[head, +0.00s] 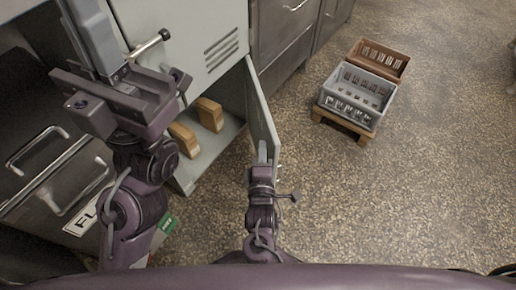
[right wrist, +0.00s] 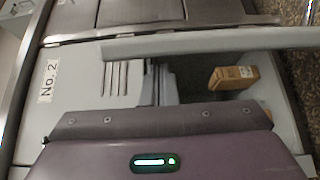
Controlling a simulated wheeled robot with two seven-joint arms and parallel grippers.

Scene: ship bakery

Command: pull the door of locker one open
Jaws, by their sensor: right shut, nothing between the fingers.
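The lower locker stands open. Its pale grey door (head: 262,110) is swung out toward me and seen nearly edge-on; in the right wrist view the door (right wrist: 200,46) is a long grey strip. I cannot read a number on it. My right gripper (head: 262,151) is shut and empty, close to the door's near lower end; whether it touches is unclear. Its fingers (right wrist: 165,84) show in the right wrist view. My left gripper (head: 92,35) is raised at the upper left, before the cabinet, its fingertips partly cut off, so its opening is unclear.
A closed vented door (head: 190,35) with a bar handle (head: 150,44) is above; its No. 2 label (right wrist: 48,80) shows in the wrist view. Brown blocks (head: 210,114) stand inside the open locker.

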